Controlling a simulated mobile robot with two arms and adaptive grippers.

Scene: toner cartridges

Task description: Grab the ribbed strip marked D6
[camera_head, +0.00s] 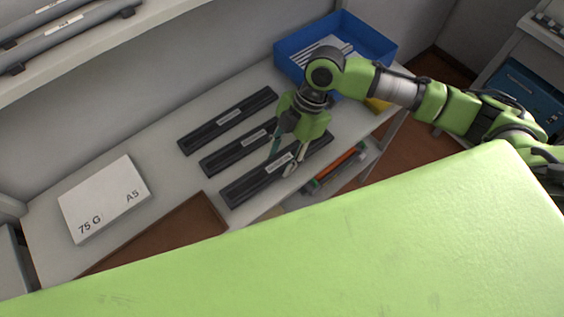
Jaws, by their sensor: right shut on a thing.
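Three long black ribbed strips lie roughly parallel on the pale shelf: a far one (228,121), a middle one (226,156) and a near one (245,187). Each has a small white label, too small to read here, so I cannot tell which is D6. My right gripper (281,165) points down over the near strip and is shut on it around its label. The strip still appears to lie on the shelf. My gripper and wrist hide part of the near strip and the right end of the middle one. My left gripper is not in view.
A blue tray (377,40) with white striped things stands at the back right, with a yellow item (377,104) near it. A white box (104,198) marked 75 G A5 lies at left. An upper shelf (112,37) holds dark tubes. Orange items (335,168) sit below the shelf edge.

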